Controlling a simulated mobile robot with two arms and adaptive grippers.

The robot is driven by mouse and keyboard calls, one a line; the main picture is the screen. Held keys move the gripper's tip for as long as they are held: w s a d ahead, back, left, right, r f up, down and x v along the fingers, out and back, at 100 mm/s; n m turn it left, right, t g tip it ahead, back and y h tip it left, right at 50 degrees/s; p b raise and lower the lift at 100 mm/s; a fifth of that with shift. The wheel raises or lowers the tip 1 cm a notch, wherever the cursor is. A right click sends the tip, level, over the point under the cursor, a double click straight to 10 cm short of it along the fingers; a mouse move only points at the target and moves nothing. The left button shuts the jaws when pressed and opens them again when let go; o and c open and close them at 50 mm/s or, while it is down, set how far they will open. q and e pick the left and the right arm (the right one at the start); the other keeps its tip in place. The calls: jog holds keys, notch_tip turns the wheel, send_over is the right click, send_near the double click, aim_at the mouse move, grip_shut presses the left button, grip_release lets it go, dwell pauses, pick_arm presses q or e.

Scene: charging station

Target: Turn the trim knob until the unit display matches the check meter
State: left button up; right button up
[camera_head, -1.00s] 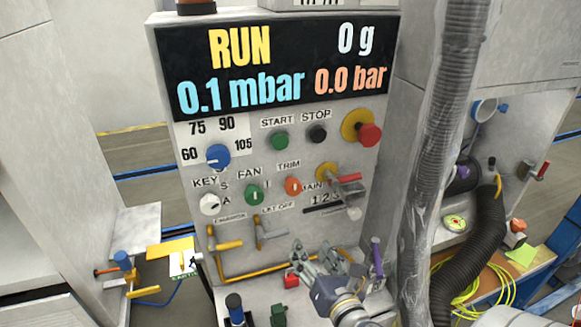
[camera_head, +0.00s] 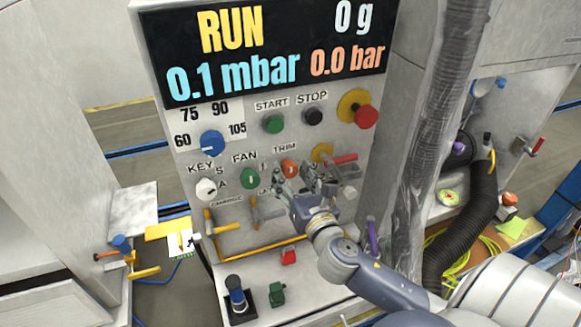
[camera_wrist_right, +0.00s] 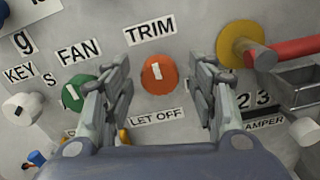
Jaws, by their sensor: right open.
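The orange trim knob (camera_head: 289,168) sits on the unit's front panel under the TRIM label. In the right wrist view the trim knob (camera_wrist_right: 158,74) is centred between my spread fingers, with its white mark close to upright. My right gripper (camera_head: 303,182) is open and just in front of and below the knob; its fingers (camera_wrist_right: 160,95) do not touch it. The unit display (camera_head: 265,50) reads RUN, 0 g, 0.1 mbar and 0.0 bar. A small round gauge (camera_head: 449,197) with a green-yellow face lies on the right bench; its reading is too small to tell. My left gripper is not in view.
The green FAN knob (camera_wrist_right: 78,92) is close to the left finger. The red-handled lever (camera_wrist_right: 295,48) and its yellow base are right of the gripper. Yellow hooked handles (camera_head: 222,222) stick out lower left. A grey hose (camera_head: 435,130) hangs at right.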

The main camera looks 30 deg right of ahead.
jog(key=shift+w+d, duration=0.1)
jog(key=shift+w, duration=0.6)
jog(key=shift+c, duration=0.9)
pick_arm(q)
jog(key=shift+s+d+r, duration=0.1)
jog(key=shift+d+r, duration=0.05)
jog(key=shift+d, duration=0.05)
pick_arm(e)
jog(key=c, duration=0.9)
